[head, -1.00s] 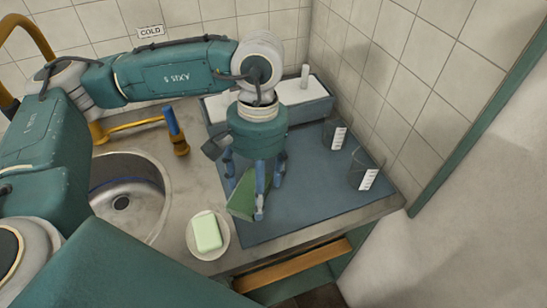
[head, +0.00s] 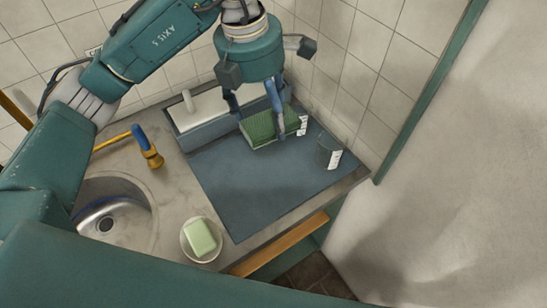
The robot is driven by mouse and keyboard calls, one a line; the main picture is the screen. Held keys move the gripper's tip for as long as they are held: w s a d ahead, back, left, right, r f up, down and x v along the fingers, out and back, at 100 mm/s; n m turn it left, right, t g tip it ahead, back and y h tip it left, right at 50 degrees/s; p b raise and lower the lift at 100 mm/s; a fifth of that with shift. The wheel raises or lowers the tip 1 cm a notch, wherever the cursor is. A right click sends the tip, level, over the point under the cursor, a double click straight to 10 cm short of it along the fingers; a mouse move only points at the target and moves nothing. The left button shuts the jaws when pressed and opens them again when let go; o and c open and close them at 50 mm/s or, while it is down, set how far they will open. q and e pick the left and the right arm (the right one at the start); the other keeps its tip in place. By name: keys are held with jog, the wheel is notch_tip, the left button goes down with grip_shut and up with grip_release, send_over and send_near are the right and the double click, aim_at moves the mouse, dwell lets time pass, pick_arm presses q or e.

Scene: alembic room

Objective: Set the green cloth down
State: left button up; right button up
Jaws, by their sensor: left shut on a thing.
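The green cloth (head: 258,133) is a folded, textured pad at the back of the blue-grey mat (head: 250,190). My left gripper (head: 261,122) is above it with its fingers around it, shut on it. The cloth is just in front of the right end of the grey box. I cannot tell whether its underside touches the mat. My right gripper is not in view.
A grey box with a white lid (head: 198,108) stands behind the mat. A glass beaker (head: 326,155) stands at the mat's right; another is partly hidden beside the cloth. Green soap on a dish (head: 201,238) and the sink (head: 112,222) are left. The mat's front is clear.

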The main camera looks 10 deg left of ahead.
pick_arm(q)
jog(key=shift+w+d+n, duration=0.1)
jog(key=shift+d+n, duration=0.05)
jog(key=shift+n, duration=0.15)
jog(key=p, duration=0.3)
send_over(271, 174)
jog(key=f, duration=1.4)
jog(key=shift+s+a+f, duration=0.2)
jog(key=shift+a, duration=0.1)
notch_tip(271, 174, down, 5)
jog(key=shift+r+p, duration=0.1)
jog(key=shift+p, duration=0.35)
jog(key=shift+f, duration=0.2)
jog(key=shift+f, duration=0.1)
jog(key=shift+f, duration=0.15)
jog(key=o, duration=1.2)
